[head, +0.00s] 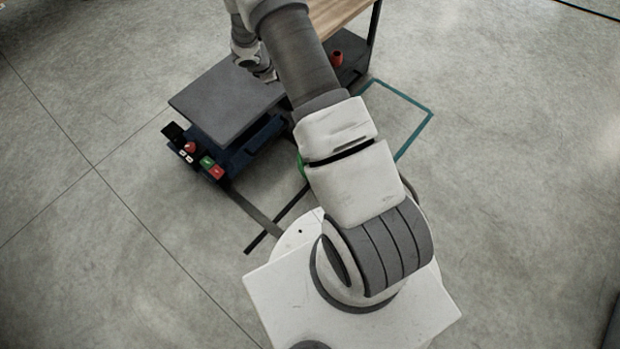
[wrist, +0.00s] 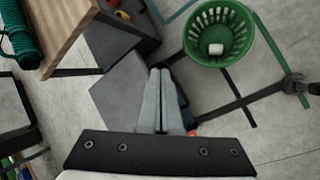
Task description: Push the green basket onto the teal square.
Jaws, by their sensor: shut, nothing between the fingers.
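The green basket (wrist: 190,45) stands upright on the floor at the upper right of the wrist view, with a small white item (wrist: 216,49) inside. In the head view my arm hides nearly all of it; only a green sliver (head: 301,164) shows. The teal square (head: 413,140) is an outline on the floor, partly behind my arm. A corner of teal line (wrist: 166,22) shows just left of the basket in the wrist view. My gripper (wrist: 160,72) is shut and empty, over the dark grey platform, left of and apart from the basket.
A dark blue machine with a grey flat top (head: 225,98) and coloured buttons stands left of my arm. A wooden table (wrist: 62,30) with a green net or rope roll (wrist: 18,35) lies at the left. Dark strips cross the floor near the basket. Open floor lies to the right.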

